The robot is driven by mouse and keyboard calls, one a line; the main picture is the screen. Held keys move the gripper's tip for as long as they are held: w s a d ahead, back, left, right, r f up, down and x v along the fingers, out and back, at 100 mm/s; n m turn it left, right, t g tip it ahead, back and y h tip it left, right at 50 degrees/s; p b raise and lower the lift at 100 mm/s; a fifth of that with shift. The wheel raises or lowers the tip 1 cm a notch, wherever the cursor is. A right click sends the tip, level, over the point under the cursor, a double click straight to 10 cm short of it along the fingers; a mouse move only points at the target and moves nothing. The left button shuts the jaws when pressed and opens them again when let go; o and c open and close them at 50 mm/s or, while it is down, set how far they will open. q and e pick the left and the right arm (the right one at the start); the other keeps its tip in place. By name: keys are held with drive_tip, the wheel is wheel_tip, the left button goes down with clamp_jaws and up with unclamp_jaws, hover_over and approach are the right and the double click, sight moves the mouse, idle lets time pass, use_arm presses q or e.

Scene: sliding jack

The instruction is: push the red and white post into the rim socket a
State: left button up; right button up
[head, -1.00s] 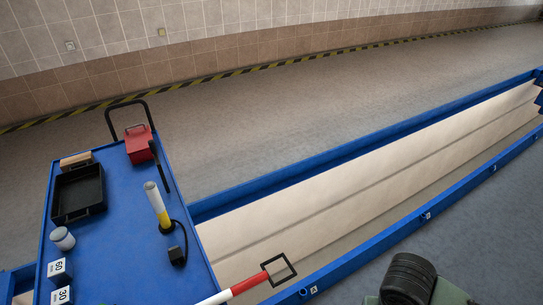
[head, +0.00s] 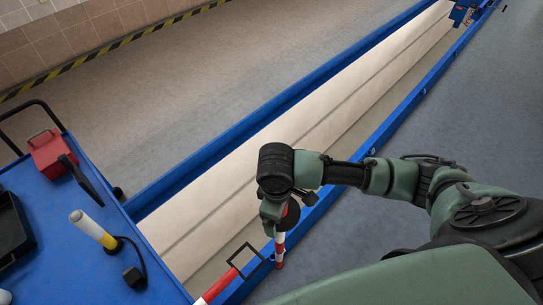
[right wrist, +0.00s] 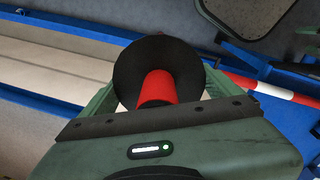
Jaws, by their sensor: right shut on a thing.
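The red and white post (head: 280,244) is upright below my right gripper (head: 277,212) in the head view. My right gripper is shut on it. Its lower end is at the blue rim (head: 325,203) of the pit. I cannot tell whether it stands in a socket or just over the rim; rim socket a is not distinguishable there. In the right wrist view the post's red top (right wrist: 157,88) and a round black disc (right wrist: 135,68) show between the gripper's green sides. My left gripper is not in view.
A red and white bar (head: 217,287) with a black square frame (head: 245,262) lies close left of the post. A blue cart (head: 65,205) at the left carries a red box (head: 51,153), a yellow and white cylinder (head: 93,229) and a black tray (head: 10,235). The long pit is open.

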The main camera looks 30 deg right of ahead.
drive_tip(key=shift+w+d+r+n+p, duration=0.2)
drive_tip(key=shift+w+r+n+p, duration=0.25)
drive_tip(key=shift+n, duration=0.35)
drive_tip(key=w+d+r+n+p, duration=0.1)
drive_tip(key=w+d+n+p, duration=0.1)
drive_tip(key=w+n, duration=0.4)
drive_tip(key=w+d+r+n+p, duration=0.1)
drive_tip(key=w+n+p, duration=0.3)
drive_tip(key=n, duration=0.8)
drive_tip(key=shift+w+d+r+n+y, duration=0.3)
drive_tip(key=shift+w+d+r+y, duration=0.1)
drive_tip(key=shift+w+d, duration=0.5)
drive_tip(key=shift+f+b, duration=1.55)
drive_tip(key=shift+f, duration=1.4)
drive_tip(key=shift+p, duration=0.65)
